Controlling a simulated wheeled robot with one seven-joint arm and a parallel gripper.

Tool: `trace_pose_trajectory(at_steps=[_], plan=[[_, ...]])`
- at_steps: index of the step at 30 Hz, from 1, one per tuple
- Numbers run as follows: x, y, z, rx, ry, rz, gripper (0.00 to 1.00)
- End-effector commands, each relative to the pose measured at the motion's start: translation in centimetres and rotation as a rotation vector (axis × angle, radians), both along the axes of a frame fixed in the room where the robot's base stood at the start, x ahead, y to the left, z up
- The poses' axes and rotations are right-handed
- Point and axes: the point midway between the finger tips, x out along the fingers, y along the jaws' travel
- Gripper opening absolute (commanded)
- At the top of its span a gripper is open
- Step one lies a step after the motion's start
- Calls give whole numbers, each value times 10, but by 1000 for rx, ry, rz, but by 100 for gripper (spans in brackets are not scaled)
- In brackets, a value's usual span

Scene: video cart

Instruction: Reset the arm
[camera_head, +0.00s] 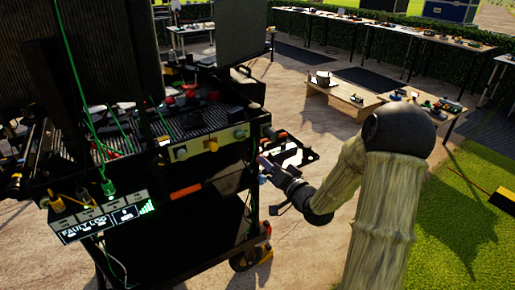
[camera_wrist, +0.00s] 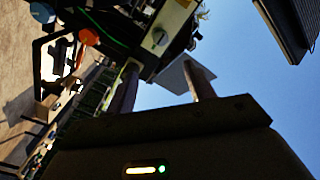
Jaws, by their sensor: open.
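My gripper (camera_head: 268,168) is at the right side of the black video cart (camera_head: 190,150) in the head view, close to the cart's edge. My arm reaches it from the lower right, with the elbow raised. In the wrist view the two fingers of my gripper (camera_wrist: 160,66) stand apart with nothing between them. Part of the cart's front panel with a round knob (camera_wrist: 160,37) shows beyond the fingers. From these frames I cannot tell whether the gripper touches the cart.
A lit display reading "FAULT LOG" (camera_head: 100,215) hangs on the cart's front, with green cables above it. A low wooden bench (camera_head: 345,97) stands behind my arm. Long tables line the hedge at the back. Paved ground is open between cart and bench; grass lies at right.

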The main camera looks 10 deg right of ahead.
Motion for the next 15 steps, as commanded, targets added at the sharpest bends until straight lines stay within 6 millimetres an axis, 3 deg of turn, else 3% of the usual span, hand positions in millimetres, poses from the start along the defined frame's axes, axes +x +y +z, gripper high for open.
trace_pose_trajectory(at_steps=[8,15], plan=[[-3,9,1,-119,97,-12,53],[-30,20,0,-413,363,-30,53]])
